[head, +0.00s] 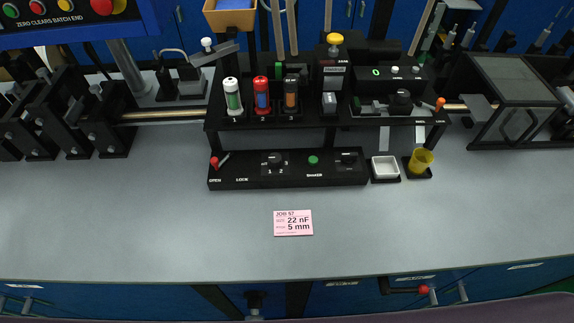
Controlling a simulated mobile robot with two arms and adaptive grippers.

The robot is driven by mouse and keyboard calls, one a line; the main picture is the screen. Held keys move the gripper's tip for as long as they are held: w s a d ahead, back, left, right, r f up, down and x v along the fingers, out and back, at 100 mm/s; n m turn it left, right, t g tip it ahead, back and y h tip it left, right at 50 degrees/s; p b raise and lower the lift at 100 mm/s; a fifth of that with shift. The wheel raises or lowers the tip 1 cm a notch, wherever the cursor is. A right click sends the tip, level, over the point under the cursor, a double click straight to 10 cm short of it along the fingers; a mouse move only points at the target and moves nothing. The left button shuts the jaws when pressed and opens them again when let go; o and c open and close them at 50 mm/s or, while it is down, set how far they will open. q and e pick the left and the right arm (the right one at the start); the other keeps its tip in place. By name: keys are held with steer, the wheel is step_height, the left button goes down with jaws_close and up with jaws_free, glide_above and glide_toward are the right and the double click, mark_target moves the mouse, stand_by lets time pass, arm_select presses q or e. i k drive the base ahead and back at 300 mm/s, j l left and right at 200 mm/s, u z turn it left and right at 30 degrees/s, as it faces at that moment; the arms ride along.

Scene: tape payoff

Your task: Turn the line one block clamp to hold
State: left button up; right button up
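No label reading line one block clamp or hold is legible, so I cannot tell for sure which part is the clamp. A lever with a red knob (214,162) sits at the left of the low black control box (330,178), by the words OPEN and LOCK; it leans to the left, on the OPEN side. A grey toggle mechanism with a white ball (207,43) stands at the back left. Black blocks (90,115) stand on a brass rod (165,114) at the left. Neither of my grippers is in view.
A black rack (215,125) holds numbered cylinders and a black unit with a green display (380,73). A white dish (385,166) and a yellow cup (421,160) sit right of the box. A pink job card (293,223) lies in front. The grey bench front (130,230) is clear.

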mark_target(347, 158)
steer(key=k+j+z, duration=0.15)
steer(key=j, duration=0.35)
steer(key=k+j+z, duration=0.1)
steer(key=k+j, duration=0.3)
